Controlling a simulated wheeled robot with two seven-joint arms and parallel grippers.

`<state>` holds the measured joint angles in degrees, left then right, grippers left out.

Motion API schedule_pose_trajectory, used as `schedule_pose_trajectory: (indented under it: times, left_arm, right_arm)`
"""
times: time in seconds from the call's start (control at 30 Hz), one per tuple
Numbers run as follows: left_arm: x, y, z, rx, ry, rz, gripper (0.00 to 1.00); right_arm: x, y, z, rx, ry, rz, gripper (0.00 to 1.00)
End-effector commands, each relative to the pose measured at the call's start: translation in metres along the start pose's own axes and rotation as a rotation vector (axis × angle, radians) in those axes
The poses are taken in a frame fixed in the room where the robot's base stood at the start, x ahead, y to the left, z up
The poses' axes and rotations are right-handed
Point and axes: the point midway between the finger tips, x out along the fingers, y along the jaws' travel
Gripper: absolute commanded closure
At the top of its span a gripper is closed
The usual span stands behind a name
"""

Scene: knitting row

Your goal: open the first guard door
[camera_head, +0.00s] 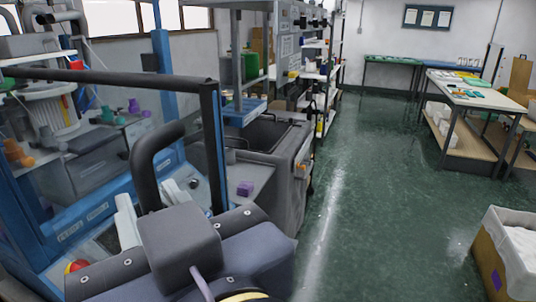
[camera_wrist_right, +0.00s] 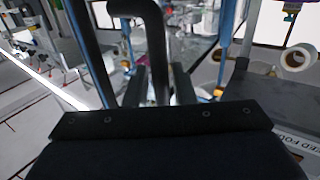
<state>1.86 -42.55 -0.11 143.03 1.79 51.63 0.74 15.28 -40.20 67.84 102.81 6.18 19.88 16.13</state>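The guard door (camera_head: 212,125) stands at the left of the head view, a clear panel in a dark frame with a top bar and an upright post. Whether it stands ajar is unclear. Its thick black bent handle (camera_head: 144,165) rises in front of the panel and also shows in the wrist view (camera_wrist_right: 157,45). My right gripper (camera_head: 150,208) is at the handle's lower part, with one pale finger on each side of the bar. In the wrist view the fingers (camera_wrist_right: 159,85) look spread, with narrow gaps beside the bar. My left gripper is out of view.
Behind the panel is a blue-framed machine (camera_head: 165,60) with coloured yarn cones. A grey cabinet (camera_head: 290,175) and shelving stand right of the door, with a small purple block (camera_head: 245,188) on a ledge. The green floor (camera_head: 385,190) is clear up to a lined box (camera_head: 490,265).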

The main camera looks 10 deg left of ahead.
Motion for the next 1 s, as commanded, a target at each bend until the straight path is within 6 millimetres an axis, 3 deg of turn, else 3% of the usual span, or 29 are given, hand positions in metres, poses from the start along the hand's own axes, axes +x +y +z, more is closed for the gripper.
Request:
schedule_pose_trajectory:
  times: [0.37, 0.8, 1.0]
  left_arm:
    - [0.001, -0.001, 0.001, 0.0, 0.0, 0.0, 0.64]
    - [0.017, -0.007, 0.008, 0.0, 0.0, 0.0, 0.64]
    - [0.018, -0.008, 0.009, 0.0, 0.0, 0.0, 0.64]
  right_arm:
    - [-0.003, 0.0, 0.0, 0.001, 0.003, -0.001, 0.68]
    - [-0.069, -0.001, 0.001, -0.001, 0.004, -0.002, 0.68]
    - [-0.079, 0.0, 0.0, 0.001, 0.002, 0.0, 0.68]
